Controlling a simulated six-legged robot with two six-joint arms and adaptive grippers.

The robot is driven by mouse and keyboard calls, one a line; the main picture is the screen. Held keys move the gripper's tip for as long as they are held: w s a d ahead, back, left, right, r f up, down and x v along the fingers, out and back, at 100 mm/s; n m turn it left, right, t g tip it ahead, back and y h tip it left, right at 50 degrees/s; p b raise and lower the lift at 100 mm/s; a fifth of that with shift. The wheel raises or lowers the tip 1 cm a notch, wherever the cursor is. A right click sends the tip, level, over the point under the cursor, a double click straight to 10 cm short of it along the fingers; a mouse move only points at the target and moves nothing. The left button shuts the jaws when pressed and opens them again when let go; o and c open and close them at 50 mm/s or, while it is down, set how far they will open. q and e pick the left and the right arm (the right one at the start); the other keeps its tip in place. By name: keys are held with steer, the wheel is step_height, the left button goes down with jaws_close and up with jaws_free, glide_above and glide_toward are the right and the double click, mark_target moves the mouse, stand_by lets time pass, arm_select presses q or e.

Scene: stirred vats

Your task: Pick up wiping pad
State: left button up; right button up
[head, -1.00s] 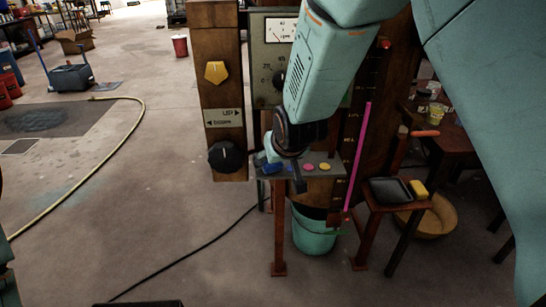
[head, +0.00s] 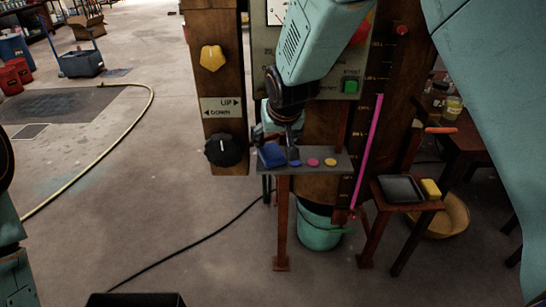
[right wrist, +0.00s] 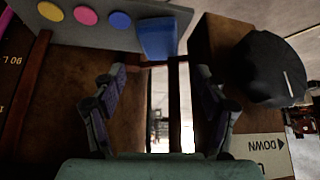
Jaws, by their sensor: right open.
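A blue block-like pad (head: 271,155) lies at the left end of a narrow grey shelf (head: 335,160) in the head view. It also shows in the right wrist view (right wrist: 158,38), beyond the fingertips. My right gripper (head: 280,133) is just above the pad in the head view and partly covers the area behind it. In the right wrist view my right gripper (right wrist: 160,80) has its two fingers spread apart, with nothing between them. The pad looks apart from the fingers. My left gripper is not in view.
Blue, pink and yellow discs (head: 314,162) sit on the shelf right of the pad. A black knob (head: 225,150) is close on the left. A bucket (head: 319,228) stands below. A side stand holds a dark tray (head: 402,189) and a yellow sponge-like block (head: 431,189).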

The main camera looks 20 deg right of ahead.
mark_target(271, 152)
steer(key=b+x, duration=0.1)
steer(key=x, duration=0.2)
steer(key=shift+w+f, duration=0.1)
steer(key=shift+f, duration=0.15)
steer(key=shift+w+a+f, duration=0.15)
steer(key=shift+a, duration=0.1)
steer(key=shift+d+f+b, duration=0.1)
steer(key=shift+f+b, duration=0.15)
steer(key=shift+b, duration=0.15)
steer(key=x, duration=0.1)
steer(key=b+x, duration=0.1)
steer(key=x, duration=0.2)
steer(key=shift+w+d, duration=0.15)
steer(key=shift+d, duration=0.2)
steer(key=shift+w+a+f, duration=0.15)
steer(key=shift+w+f, duration=0.1)
steer(key=shift+f, duration=0.05)
steer(key=shift+s+r, duration=0.2)
steer(key=shift+w+f, duration=0.1)
steer(key=shift+c, duration=1.2)
steer(key=c, duration=0.3)
steer(key=shift+c, duration=1.4)
